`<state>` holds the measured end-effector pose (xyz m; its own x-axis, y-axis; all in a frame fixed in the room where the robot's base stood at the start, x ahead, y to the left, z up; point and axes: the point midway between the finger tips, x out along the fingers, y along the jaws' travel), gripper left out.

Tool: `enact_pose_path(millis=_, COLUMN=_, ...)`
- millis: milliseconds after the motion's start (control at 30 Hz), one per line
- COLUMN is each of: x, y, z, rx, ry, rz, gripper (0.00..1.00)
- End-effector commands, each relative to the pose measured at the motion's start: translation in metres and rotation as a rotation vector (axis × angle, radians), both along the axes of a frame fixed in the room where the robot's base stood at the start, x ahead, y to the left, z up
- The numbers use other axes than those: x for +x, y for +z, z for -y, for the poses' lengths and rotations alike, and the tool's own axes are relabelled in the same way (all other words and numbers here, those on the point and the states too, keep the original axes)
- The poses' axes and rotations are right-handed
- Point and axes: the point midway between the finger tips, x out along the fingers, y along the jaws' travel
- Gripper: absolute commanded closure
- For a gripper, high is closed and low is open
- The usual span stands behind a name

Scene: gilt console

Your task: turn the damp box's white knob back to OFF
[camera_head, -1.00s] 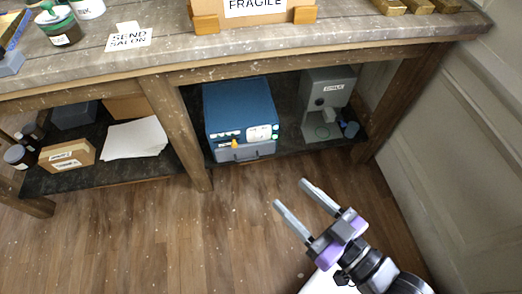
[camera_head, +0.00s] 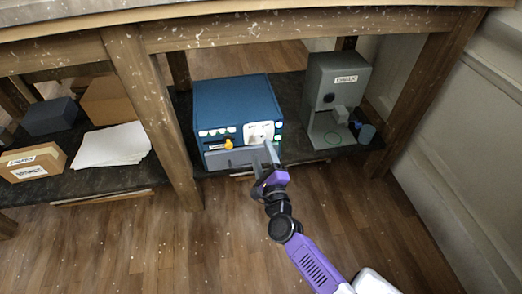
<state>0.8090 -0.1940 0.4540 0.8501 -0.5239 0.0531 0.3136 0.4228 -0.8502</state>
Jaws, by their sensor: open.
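A blue box (camera_head: 232,100) stands on the low shelf under the table, its front facing me. A white panel (camera_head: 259,130) is at the right of its front; a white knob cannot be made out clearly there. My gripper (camera_head: 264,153) is just in front of the box's lower right front, its two grey fingers pointing at it below the white panel. The fingers are apart with nothing seen between them. They cover part of the grey strip (camera_head: 222,158) along the box's bottom. Whether they touch the box cannot be told.
An orange knob (camera_head: 228,144) and several pale buttons sit left of the panel. A grey machine (camera_head: 335,95) stands close to the right. A wooden table leg (camera_head: 150,115) is at the left. The floor in front is clear.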

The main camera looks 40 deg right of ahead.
Motion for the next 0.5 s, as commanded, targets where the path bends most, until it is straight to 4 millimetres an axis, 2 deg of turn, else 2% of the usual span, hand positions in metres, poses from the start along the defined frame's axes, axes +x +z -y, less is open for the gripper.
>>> enact_pose_path(millis=100, x=-0.008, y=-0.024, z=0.005, rx=0.183, ry=-0.024, rz=0.055, gripper=0.43)
enact_pose_path(millis=333, x=-0.007, y=-0.024, z=0.009, rx=0.301, ry=-0.034, rz=0.132, gripper=0.43)
enact_pose_path(millis=500, x=0.01, y=-0.025, z=0.021, rx=0.301, ry=-0.035, rz=0.134, gripper=0.43)
